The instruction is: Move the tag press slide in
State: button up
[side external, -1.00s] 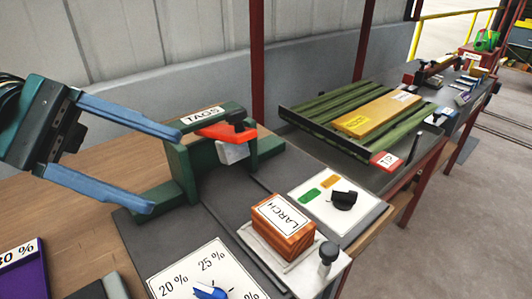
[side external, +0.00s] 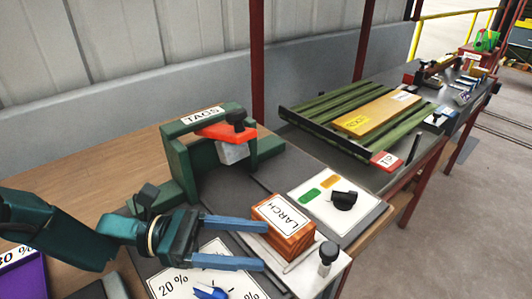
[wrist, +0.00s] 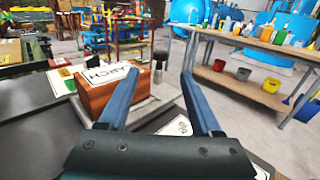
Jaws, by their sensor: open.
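The tag press is a green frame (side external: 178,160) labelled TAGS with an orange-red arm and a black knob on top. Its slide is a pale plate (side external: 302,280), drawn out toward the front right. A brown LARCH block (side external: 284,228) sits on the slide, and a black-topped knob (side external: 328,254) stands at its outer end. My gripper (side external: 266,246) is open and empty, left of the block and short of the knob. In the wrist view the block (wrist: 100,96) shows beside the left finger. The knob (wrist: 160,62) shows between the fingers, farther off. The slide's inner end is hidden.
A dial plate (side external: 190,258) with percent marks lies below my gripper. A switch panel (side external: 338,205) with a black knob lies behind the block. A green slatted rack (side external: 330,125) stands farther back. The grey surface between press and block is bare.

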aim_at(321, 249)
jog(key=d, duration=1)
jog(key=shift+d, duration=0.25)
grip_shut()
dwell(1.2)
